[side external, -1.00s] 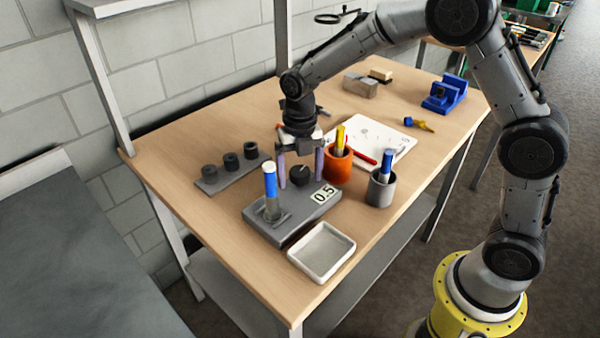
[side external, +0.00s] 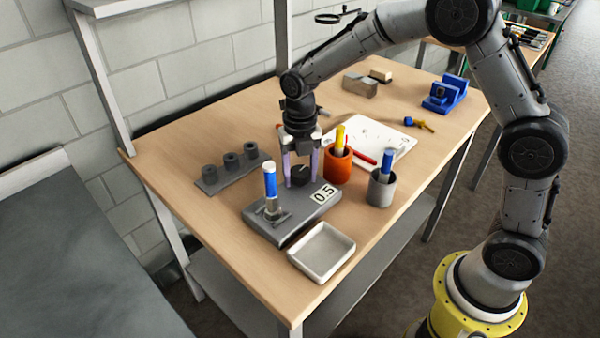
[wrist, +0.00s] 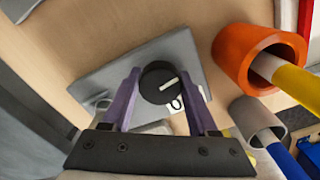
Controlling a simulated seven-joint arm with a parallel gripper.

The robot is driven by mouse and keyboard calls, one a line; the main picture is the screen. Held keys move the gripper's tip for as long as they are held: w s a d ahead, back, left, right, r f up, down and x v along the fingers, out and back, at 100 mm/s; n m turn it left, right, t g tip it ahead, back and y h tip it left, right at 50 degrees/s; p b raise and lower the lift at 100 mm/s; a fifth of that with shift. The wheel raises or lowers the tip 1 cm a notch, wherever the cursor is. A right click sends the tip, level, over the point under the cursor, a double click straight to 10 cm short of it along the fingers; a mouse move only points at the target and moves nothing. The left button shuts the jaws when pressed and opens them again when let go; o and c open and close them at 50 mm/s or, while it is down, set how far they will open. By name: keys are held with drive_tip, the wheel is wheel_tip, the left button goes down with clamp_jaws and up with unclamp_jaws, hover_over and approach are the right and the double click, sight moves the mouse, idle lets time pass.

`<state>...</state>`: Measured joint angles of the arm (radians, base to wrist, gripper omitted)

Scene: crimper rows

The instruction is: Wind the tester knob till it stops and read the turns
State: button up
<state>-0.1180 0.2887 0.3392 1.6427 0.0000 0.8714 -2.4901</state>
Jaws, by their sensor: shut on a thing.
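The tester (side external: 282,228) is a flat grey block near the table's front left. Its dark round knob (side external: 301,176) has a white mark, seen clearly in the wrist view (wrist: 158,84). A white label (side external: 324,194) beside the knob reads 0.5; the wrist view shows only part of it. My gripper (side external: 300,181) points down over the tester, its two purple fingers shut on the knob from both sides. A blue-and-white piece (side external: 270,184) stands upright at the tester's left end.
An orange cup (side external: 337,165) and a grey cup (side external: 381,189), both holding tools, stand close right of the tester. A white tray (side external: 321,252) lies in front. A grey rack (side external: 233,172) is behind left. The table's right front is clear.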

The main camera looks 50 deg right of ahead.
drive_tip(key=m, duration=1.1)
drive_tip(key=shift+m, duration=0.3)
drive_tip(key=m, duration=0.4)
drive_tip(key=o, duration=1.4)
drive_tip(key=shift+r, duration=3.55)
